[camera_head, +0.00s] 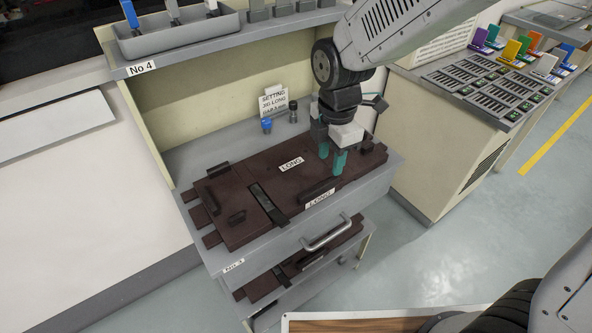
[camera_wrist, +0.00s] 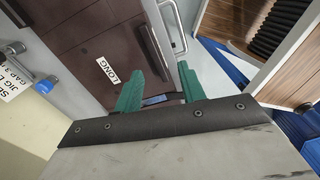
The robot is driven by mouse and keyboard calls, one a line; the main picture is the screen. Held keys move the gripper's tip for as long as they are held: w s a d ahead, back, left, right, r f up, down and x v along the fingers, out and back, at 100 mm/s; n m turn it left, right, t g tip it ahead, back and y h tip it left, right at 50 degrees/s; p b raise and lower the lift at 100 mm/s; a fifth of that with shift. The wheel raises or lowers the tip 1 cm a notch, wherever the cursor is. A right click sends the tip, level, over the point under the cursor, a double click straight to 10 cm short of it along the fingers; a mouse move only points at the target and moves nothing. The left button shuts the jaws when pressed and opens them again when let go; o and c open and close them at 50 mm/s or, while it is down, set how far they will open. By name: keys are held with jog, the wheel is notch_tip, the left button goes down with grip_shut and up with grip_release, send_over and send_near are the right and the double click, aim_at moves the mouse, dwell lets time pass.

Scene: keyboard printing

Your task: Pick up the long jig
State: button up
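The long jig (camera_head: 255,205) is a dark brown plate with a white LONG label, lying flat in the open upper drawer. A raised dark handle bar (camera_head: 317,190) stands near its front edge. The jig (camera_wrist: 93,45) and its label also show in the wrist view. My gripper (camera_head: 332,161), with teal fingers, is over the right part of the jig. In the wrist view my gripper (camera_wrist: 160,85) has its fingers apart, with nothing held between them. The bar (camera_wrist: 153,50) appears beyond the gap. Whether the fingertips touch the jig cannot be told.
The drawer has a grey pull handle (camera_head: 326,234). A lower drawer with another brown jig (camera_head: 290,272) is partly open. A sign (camera_head: 273,103) and a small blue-capped item (camera_head: 266,125) stand behind the jig. A grey tray (camera_head: 180,32) sits on the shelf above.

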aim_at(320, 186)
jog(key=shift+w+a+f+n, duration=0.25)
jog(key=shift+a+f+n, duration=0.6)
jog(key=shift+f, duration=0.15)
notch_tip(320, 186, down, 8)
jog(key=shift+r, duration=0.2)
grip_shut()
jog(key=shift+w, duration=0.1)
dwell(0.6)
